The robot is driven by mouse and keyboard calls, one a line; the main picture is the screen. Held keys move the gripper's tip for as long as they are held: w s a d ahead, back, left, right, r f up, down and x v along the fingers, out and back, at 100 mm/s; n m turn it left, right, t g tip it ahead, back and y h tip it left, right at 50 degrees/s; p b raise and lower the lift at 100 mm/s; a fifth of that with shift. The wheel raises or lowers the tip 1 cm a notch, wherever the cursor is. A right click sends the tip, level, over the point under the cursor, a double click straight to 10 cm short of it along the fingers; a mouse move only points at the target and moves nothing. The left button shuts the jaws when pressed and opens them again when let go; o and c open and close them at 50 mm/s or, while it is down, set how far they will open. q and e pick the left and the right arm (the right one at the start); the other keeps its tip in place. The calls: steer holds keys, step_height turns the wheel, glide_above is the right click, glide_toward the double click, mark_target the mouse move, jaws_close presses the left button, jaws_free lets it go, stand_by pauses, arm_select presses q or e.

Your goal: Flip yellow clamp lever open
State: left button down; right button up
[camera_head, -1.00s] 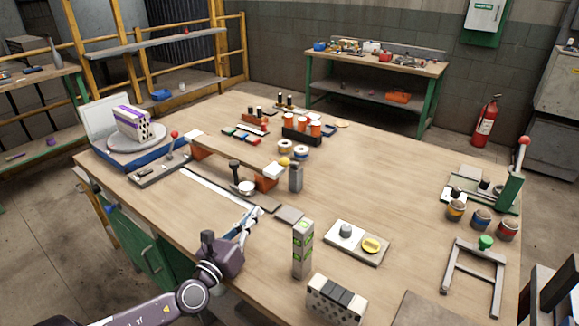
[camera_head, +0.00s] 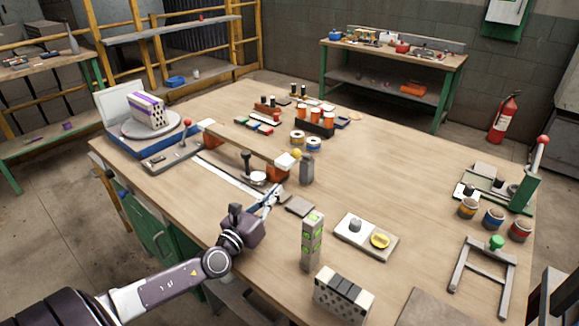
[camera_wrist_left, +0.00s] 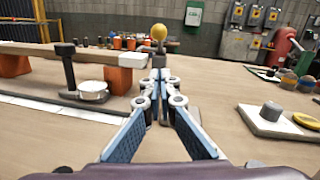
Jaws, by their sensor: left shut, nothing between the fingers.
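The yellow ball knob of the clamp lever (camera_head: 297,154) stands upright at the near end of the long wooden beam, beside a white block (camera_head: 285,161) and a grey post (camera_head: 307,170). The knob also shows in the left wrist view (camera_wrist_left: 158,32), just above and beyond my fingertips. My left gripper (camera_head: 275,190) is shut and empty, its tips (camera_wrist_left: 158,78) pointing toward the lever and apparently short of it. The lever's lower part is hidden behind the fingers in the wrist view. My right gripper is out of view.
A black-knobbed post (camera_head: 247,160) and round white piece (camera_head: 258,178) stand left of the gripper. A tall green-marked block (camera_head: 313,240) and a plate with a yellow disc (camera_head: 380,240) are to the right. The table's middle right (camera_head: 420,180) is clear.

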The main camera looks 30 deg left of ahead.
arm_select(q)
glide_toward(302, 154)
steer(key=f, duration=0.1)
steer(key=w+f, duration=0.1)
steer(key=f, duration=0.1)
steer(key=shift+f, duration=0.15)
steer(key=w+r+p, duration=0.2)
steer(key=shift+w+a+r, duration=0.25)
steer(key=shift+a+r, duration=0.05)
steer(key=shift+r, duration=0.05)
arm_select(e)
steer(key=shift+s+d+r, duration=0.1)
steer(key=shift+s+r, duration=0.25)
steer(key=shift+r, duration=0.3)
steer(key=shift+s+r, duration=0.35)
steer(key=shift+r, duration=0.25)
arm_select(q)
steer(key=shift+p, duration=0.3)
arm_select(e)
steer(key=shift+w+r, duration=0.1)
arm_select(q)
steer(key=shift+r+p, duration=0.3)
steer(key=shift+p, duration=0.45)
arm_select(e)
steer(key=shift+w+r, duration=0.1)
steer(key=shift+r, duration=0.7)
